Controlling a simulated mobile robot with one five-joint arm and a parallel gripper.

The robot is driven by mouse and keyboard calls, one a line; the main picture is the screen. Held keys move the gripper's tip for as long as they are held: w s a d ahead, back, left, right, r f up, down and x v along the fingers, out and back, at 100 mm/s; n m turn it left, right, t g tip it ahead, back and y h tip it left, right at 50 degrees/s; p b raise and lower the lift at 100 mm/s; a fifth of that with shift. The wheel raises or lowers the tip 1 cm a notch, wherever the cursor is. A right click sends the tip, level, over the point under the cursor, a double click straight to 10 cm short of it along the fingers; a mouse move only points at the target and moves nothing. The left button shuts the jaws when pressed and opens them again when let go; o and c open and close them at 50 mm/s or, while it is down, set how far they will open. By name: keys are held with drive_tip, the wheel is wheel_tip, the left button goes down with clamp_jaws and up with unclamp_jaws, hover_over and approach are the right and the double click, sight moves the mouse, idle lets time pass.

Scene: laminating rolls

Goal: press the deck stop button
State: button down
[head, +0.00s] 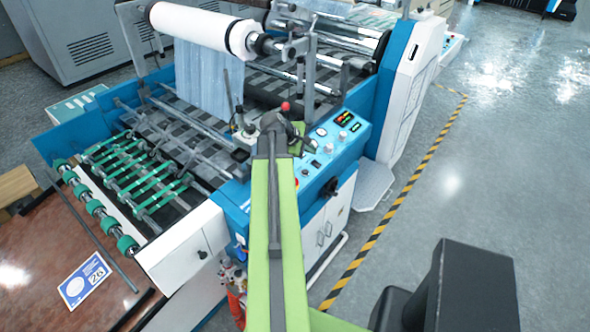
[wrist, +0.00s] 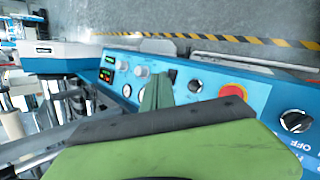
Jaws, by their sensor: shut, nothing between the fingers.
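The red stop button (wrist: 233,92) is a round cap on the blue control panel (wrist: 262,88), right of centre in the wrist view. In the head view my arm hides most of that part of the panel (head: 352,146); only a small red edge (head: 297,183) shows beside the arm. My gripper (wrist: 157,92) is shut and empty. Its tips appear over the panel, left of the red button in the wrist view and apart from it in the picture. In the head view my gripper (head: 306,144) is at the panel's left part; its height above the panel is unclear.
A black rotary switch (wrist: 296,121) sits right of the button, and a smaller black knob (wrist: 195,86) left of it. Lit displays (head: 345,118) are farther along the panel. A red ball-topped lever (head: 285,106) stands behind my gripper. Open floor (head: 480,170) lies right of the striped line (head: 400,203).

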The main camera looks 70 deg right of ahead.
drive_tip(key=b, duration=0.8)
hover_over(304, 173)
drive_tip(key=f, duration=0.7)
drive_tip(key=shift+s+f, duration=0.3)
drive_tip(key=shift+s, duration=0.05)
drive_tip(key=shift+w+f+b, duration=0.15)
drive_tip(key=shift+f+b, duration=0.15)
drive_tip(key=shift+f, duration=0.15)
idle(0.6)
drive_tip(key=shift+w+f+b, duration=0.1)
drive_tip(key=shift+f+b, duration=0.3)
drive_tip(key=shift+w+f+b, duration=0.1)
drive_tip(key=shift+f+b, duration=0.3)
idle(0.5)
idle(0.3)
drive_tip(key=shift+s+r+p, duration=0.2)
drive_tip(key=shift+r+p, duration=0.6)
